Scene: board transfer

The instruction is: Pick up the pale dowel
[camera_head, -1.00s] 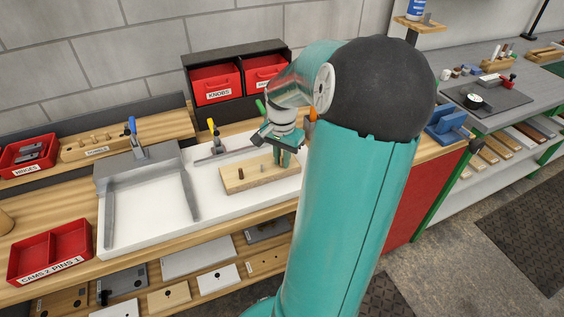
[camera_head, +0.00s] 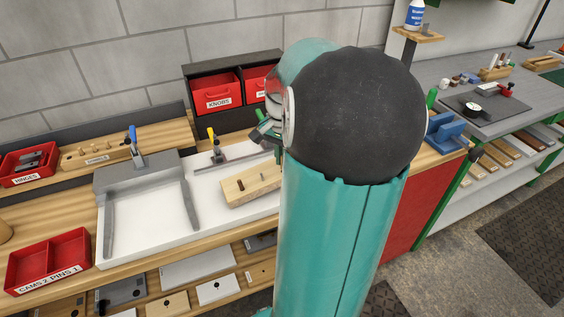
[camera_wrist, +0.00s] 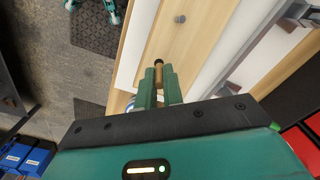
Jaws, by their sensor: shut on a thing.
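The pale dowel (camera_wrist: 159,77) shows as a short tan piece between my fingertips in the wrist view. My gripper (camera_wrist: 159,84) is shut on it. Just beyond the fingertips is a dark round spot that looks like a hole in the wooden block (camera_wrist: 150,33). A greyish round peg end (camera_wrist: 180,18) shows farther along the block. In the head view the block (camera_head: 235,196) lies on the white work surface, with a dark peg (camera_head: 240,185) on its left part. My arm hides its right end and most of my gripper there.
A grey fixture with a blue-handled clamp (camera_head: 134,147) stands left of the block. A yellow-handled clamp (camera_head: 213,143) stands behind it. Red KNOBS bins (camera_head: 218,90) are at the back. A two-part red tray (camera_head: 48,260) is at the front left. White surface between is clear.

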